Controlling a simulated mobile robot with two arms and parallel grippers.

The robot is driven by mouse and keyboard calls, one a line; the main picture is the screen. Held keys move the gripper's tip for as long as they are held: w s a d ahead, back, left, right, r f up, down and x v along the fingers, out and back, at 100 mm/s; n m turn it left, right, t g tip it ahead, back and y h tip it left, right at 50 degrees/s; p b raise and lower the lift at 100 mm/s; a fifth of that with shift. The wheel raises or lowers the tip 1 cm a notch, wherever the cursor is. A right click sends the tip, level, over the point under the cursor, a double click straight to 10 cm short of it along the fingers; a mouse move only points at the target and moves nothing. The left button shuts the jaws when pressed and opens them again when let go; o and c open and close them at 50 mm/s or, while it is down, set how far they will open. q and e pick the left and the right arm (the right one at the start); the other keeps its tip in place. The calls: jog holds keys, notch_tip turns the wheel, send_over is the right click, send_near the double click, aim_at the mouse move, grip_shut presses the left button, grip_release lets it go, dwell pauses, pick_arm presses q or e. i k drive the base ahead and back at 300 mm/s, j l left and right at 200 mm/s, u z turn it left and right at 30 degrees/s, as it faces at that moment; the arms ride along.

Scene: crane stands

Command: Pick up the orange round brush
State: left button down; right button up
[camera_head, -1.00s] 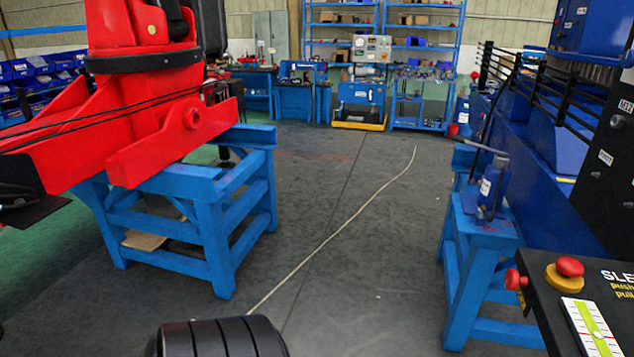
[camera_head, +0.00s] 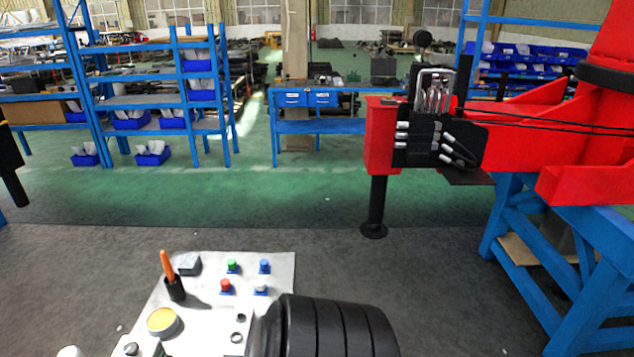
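The orange round brush (camera_head: 166,265) stands upright, tilted slightly left, in a small black holder (camera_head: 175,289). The holder is on a light grey panel (camera_head: 275,268) at the lower left of the head view. Only the orange upper part of the brush shows; its lower end is hidden in the holder. Neither of my grippers is in view.
A yellow-topped round tin (camera_head: 162,321), a grey block (camera_head: 187,263) and red (camera_head: 225,286), green (camera_head: 232,266) and blue (camera_head: 265,266) buttons are on the panel. A blue stand (camera_head: 560,262) carries a red crane part (camera_head: 540,135) at right. Open floor lies behind the panel.

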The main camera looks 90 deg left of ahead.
aim_at(168, 271)
jog(key=i+u, duration=0.1)
jog(key=u, duration=3.75)
